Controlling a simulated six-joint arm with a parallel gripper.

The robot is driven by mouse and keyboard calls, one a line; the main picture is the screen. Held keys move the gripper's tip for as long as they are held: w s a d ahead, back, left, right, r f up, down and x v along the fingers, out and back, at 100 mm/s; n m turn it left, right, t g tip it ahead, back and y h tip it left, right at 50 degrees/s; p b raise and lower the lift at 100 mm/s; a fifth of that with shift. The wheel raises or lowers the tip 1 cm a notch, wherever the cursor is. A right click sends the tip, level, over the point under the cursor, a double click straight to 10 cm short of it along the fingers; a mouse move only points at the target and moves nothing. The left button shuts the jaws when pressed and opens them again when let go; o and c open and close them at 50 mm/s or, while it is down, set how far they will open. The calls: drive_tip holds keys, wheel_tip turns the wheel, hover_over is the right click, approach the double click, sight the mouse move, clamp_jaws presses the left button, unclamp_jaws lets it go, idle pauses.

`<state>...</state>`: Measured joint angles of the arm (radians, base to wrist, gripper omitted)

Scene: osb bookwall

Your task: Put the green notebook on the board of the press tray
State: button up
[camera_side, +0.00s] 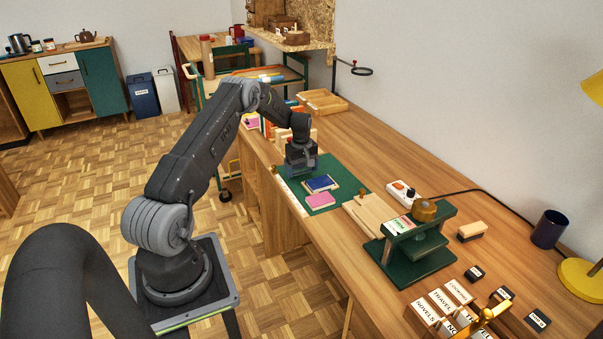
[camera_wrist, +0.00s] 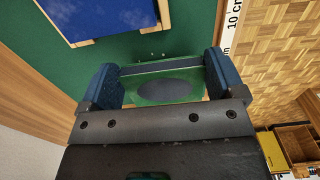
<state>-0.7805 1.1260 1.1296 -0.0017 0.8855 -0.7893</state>
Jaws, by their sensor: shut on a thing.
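My gripper (camera_side: 301,163) is over the far part of a green cutting mat (camera_side: 345,178). In the wrist view my gripper (camera_wrist: 160,84) has its blue fingers on both sides of a green piece with a dark oval, which I take for the green notebook (camera_wrist: 165,75). In the side view the notebook is hard to tell from the mat. A blue notebook (camera_side: 321,184) lies on a pale wooden piece just nearer than my gripper; the blue cover (camera_wrist: 115,12) and wooden corner stops show in the wrist view. I cannot tell for sure which wooden piece is the press tray.
A pink notebook (camera_side: 320,201) lies nearer on the mat. A pale wooden board (camera_side: 368,215) and a green press (camera_side: 412,252) stand to the right. A wooden divided tray (camera_side: 322,102) is at the back.

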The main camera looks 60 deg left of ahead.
drive_tip(key=shift+f, duration=0.9)
drive_tip(key=shift+f, duration=0.2)
drive_tip(key=o, duration=0.7)
drive_tip(key=shift+o, duration=0.2)
